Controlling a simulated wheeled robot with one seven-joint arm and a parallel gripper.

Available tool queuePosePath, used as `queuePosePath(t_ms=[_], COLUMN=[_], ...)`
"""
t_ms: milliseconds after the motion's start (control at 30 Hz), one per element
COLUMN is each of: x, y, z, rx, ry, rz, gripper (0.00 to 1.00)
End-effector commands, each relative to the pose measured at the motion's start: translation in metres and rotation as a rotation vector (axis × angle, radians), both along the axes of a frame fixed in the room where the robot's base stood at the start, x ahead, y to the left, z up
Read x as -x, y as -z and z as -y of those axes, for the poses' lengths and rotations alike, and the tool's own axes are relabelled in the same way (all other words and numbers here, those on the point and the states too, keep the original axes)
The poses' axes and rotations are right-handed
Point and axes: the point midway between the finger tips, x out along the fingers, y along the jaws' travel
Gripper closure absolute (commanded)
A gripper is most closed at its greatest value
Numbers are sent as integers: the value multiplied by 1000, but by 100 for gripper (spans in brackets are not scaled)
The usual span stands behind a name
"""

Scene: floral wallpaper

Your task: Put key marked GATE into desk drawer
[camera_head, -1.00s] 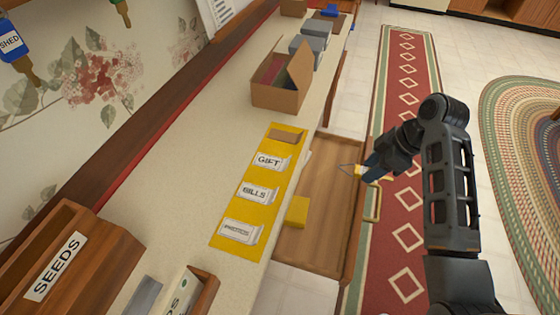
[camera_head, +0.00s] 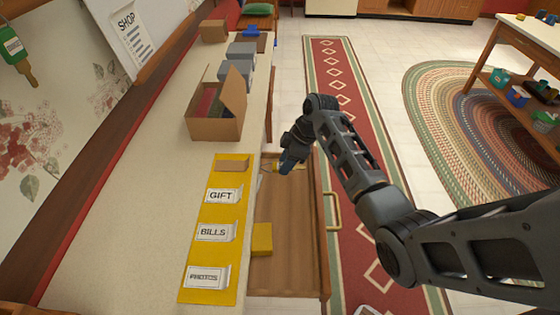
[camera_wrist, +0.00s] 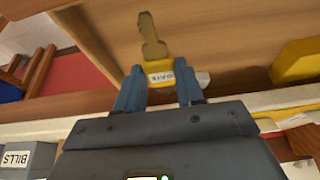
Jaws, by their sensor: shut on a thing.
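My gripper (camera_head: 286,166) is shut on the key marked GATE (camera_wrist: 153,45), a brass-coloured key with a yellow tag. In the wrist view the tag lies between the blue fingers (camera_wrist: 160,88) and the key's shaft points away from them. The open wooden desk drawer (camera_head: 290,275) juts out right of the desk. In the head view my gripper is over the drawer's far end; the key is mostly hidden there. The drawer's wood is behind the key in the wrist view; I cannot tell whether they touch.
A yellow block (camera_head: 262,239) sits in the drawer. On the desk are a yellow mat (camera_head: 206,296) with labelled packets, an open cardboard box (camera_head: 213,127) and grey boxes. The drawer handle (camera_head: 334,210) faces the red runner. A green-tagged key (camera_head: 14,47) hangs on the wall.

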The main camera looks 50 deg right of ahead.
Motion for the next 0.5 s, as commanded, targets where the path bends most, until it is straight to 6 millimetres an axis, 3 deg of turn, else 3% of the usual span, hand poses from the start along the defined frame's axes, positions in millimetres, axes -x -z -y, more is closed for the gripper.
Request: queuePosePath(t_ms=[233, 500], x=[-24, -29], y=[17, 22], z=[6, 7], rx=[1, 1], ry=[0, 0], rz=[-2, 1], gripper=[92, 92])
